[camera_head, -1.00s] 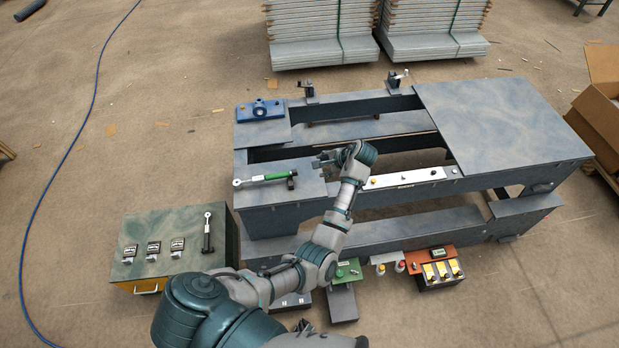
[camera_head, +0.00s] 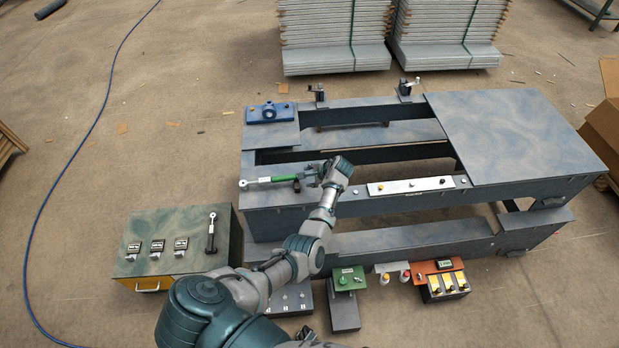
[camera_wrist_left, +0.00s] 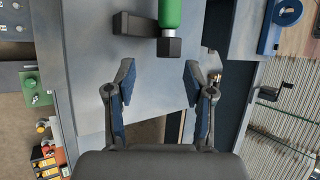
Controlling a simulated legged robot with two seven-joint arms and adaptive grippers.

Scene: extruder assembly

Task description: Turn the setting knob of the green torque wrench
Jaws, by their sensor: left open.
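The green torque wrench (camera_head: 277,179) lies on the left end of the grey-blue bench, its silver head to the left and its green handle pointing right. In the left wrist view the handle (camera_wrist_left: 170,14) comes in from the top and ends in a dark square block (camera_wrist_left: 168,46). A second dark block (camera_wrist_left: 133,24) is beside it. I cannot tell which dark part is the knob. My left gripper (camera_head: 309,171) is just right of the handle end. In the wrist view my left gripper (camera_wrist_left: 160,74) is open and empty, its fingertips just short of the block. My right gripper is not in view.
A blue fixture (camera_head: 270,112) stands on the bench behind the wrench. A white button strip (camera_head: 410,186) lies right of my arm. Small control boxes, including a green one (camera_head: 346,279), stand in front.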

